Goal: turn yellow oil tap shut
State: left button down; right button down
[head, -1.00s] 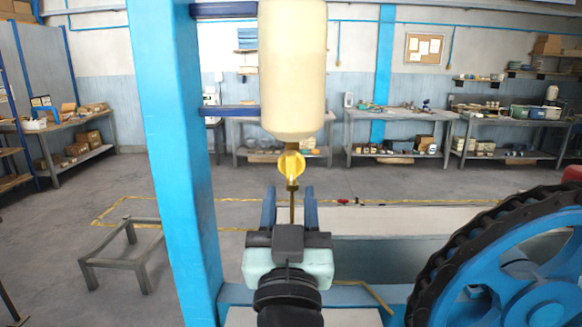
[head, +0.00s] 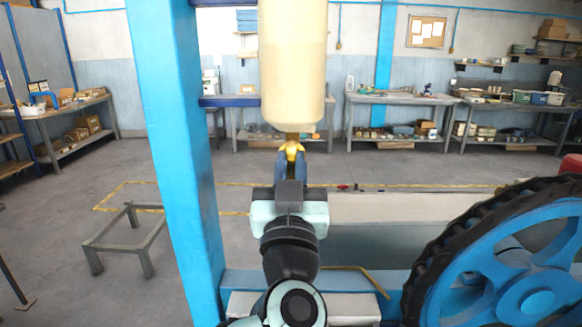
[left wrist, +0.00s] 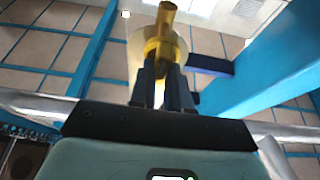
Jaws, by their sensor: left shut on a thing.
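The yellow oil tap (head: 291,147) sits under the cream-coloured oil bottle (head: 292,75), in the middle of the head view. My left gripper (head: 290,160) is just below the bottle, with its fingers shut on the tap. In the left wrist view, the yellow tap (left wrist: 160,42) stands between and above the dark fingertips of the left gripper (left wrist: 162,78). The pale round bottle base shows behind it. The fingers hide part of the tap, and the thin pipe below it is hidden by my gripper. My right gripper is not in view.
A blue post (head: 172,150) stands close on the left, with a blue bracket (head: 230,101) reaching to the bottle. A large blue wheel with a black chain (head: 425,265) is at the lower right. A low grey stand (head: 125,240) is on the floor at the left.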

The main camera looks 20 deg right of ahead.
pick_arm(q)
jog(key=shift+n, duration=0.5)
jog(key=n+y, duration=0.3)
jog(key=n, duration=0.2)
jog(key=shift+d, duration=0.1)
jog(key=n+y, duration=0.1)
jog(key=n, duration=0.2)
jog(key=n+y+p, duration=0.1)
jog(key=n+y, duration=0.1)
jog(key=n, duration=0.1)
jog(key=shift+d+r+g, duration=0.1)
jog(key=shift+g, duration=0.2)
jog(key=n+y, duration=0.1)
jog(key=n, duration=0.2)
jog(key=n+g+y+p, duration=0.1)
jog(key=n, duration=0.1)
jog(key=shift+r+n, duration=0.1)
jog(key=shift+n, duration=0.3)
jog(key=shift+n+g+p, duration=0.7)
jog(key=shift+n+g, duration=0.4)
jog(key=shift+n, duration=1.2)
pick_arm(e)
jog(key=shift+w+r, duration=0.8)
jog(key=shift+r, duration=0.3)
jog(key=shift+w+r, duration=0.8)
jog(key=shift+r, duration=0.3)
